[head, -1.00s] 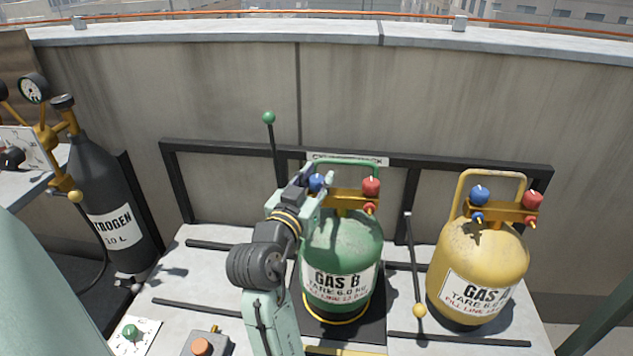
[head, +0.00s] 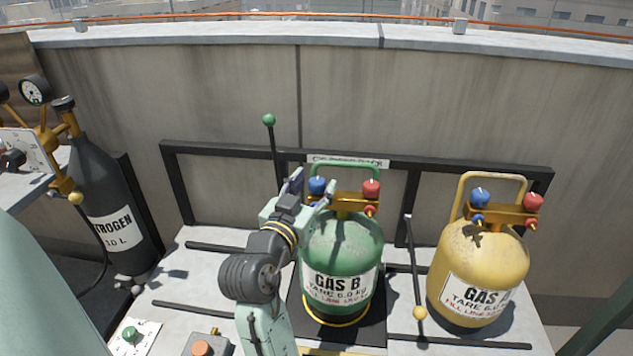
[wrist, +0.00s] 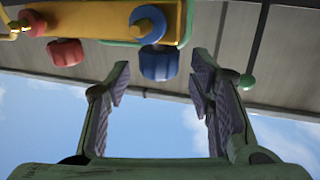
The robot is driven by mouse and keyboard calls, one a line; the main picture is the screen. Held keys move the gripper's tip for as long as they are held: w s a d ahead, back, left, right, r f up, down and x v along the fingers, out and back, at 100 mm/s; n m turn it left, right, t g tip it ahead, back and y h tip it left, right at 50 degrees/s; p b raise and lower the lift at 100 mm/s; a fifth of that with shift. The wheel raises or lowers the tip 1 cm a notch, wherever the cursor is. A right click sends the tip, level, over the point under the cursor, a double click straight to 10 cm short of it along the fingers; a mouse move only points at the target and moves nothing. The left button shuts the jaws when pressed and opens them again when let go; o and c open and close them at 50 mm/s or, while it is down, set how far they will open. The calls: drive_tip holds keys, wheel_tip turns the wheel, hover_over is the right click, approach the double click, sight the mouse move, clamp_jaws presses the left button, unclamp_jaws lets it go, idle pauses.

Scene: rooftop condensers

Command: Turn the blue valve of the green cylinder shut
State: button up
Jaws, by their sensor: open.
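The green cylinder (head: 341,245), labelled GAS B, stands upright on the rack base with a brass valve bar on top. Its blue valve (head: 317,186) is at the left end of the bar, and its red valve (head: 371,188) is at the right. My gripper (head: 311,187) is open and empty at the blue valve, with a finger to either side of it in the picture.
A yellow cylinder (head: 478,270) with its own blue and red valves stands at the right. A green-knobbed lever (head: 269,119) rises behind my gripper, and a yellow-knobbed rod (head: 418,312) stands between the cylinders. A dark nitrogen cylinder (head: 108,190) is at the left.

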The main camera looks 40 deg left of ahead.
drive_tip(key=v, duration=1)
drive_tip(key=shift+d, duration=0.1)
